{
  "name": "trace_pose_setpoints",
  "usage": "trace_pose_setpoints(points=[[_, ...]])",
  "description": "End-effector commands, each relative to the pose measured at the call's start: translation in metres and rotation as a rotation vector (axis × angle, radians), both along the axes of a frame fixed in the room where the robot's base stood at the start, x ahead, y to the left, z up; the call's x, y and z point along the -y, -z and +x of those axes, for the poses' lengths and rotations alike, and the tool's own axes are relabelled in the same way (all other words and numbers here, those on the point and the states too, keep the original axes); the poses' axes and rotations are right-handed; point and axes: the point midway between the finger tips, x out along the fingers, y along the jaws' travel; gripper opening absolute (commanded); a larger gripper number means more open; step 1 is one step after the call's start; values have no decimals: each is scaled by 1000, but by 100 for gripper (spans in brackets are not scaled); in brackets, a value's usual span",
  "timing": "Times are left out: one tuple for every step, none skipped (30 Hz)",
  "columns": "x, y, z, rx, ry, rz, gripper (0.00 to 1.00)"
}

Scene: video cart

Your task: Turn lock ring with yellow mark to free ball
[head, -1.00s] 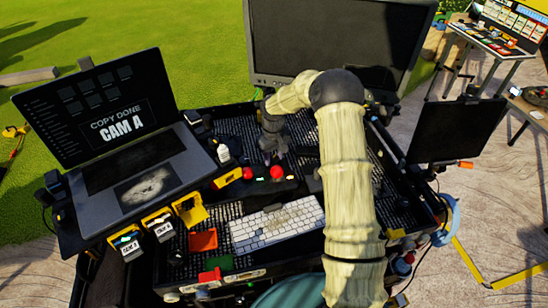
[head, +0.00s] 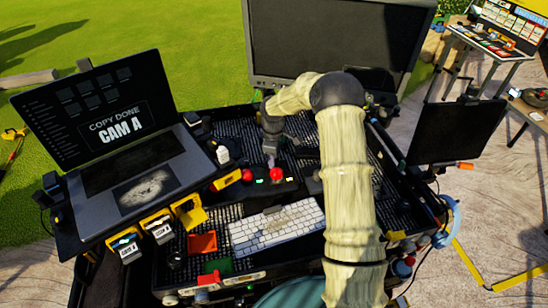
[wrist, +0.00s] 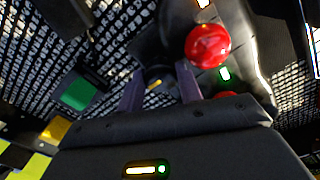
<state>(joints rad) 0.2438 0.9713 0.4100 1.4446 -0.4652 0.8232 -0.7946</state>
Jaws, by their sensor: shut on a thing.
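The lock ring (wrist: 157,76) is a dark round part between my gripper's fingers, with a small yellow mark (wrist: 154,86) on its near side in the wrist view. My gripper (wrist: 160,88) is shut on the ring, one finger on each side. In the head view my gripper (head: 270,160) points down at the dark unit on the cart, just behind a red ball (head: 277,174). That view is too small to show the ring. In the wrist view one red ball (wrist: 208,46) is right of the fingers. A second red thing (wrist: 228,96) is mostly hidden by my gripper body.
A white keyboard (head: 277,228) lies in front of the unit. A laptop (head: 130,170) stands left, and a large monitor (head: 335,45) stands behind. Small green lights show near the balls.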

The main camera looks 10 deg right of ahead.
Motion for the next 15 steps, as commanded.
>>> trace_pose_setpoints(points=[[1,0,0,0,-7,-1,13],[1,0,0,0,-11,-1,13],[1,0,0,0,-14,-1,13],[1,0,0,0,-16,-1,13],[1,0,0,0,-18,-1,13],[1,0,0,0,-19,-1,13],[1,0,0,0,-19,-1,13],[1,0,0,0,-19,-1,13],[1,0,0,0,-19,-1,13],[1,0,0,0,-19,-1,13],[1,0,0,1,-19,-2,13],[1,0,0,1,-19,-2,13],[1,0,0,1,-19,-2,13],[1,0,0,1,-19,-2,13],[1,0,0,1,-19,-2,41]])
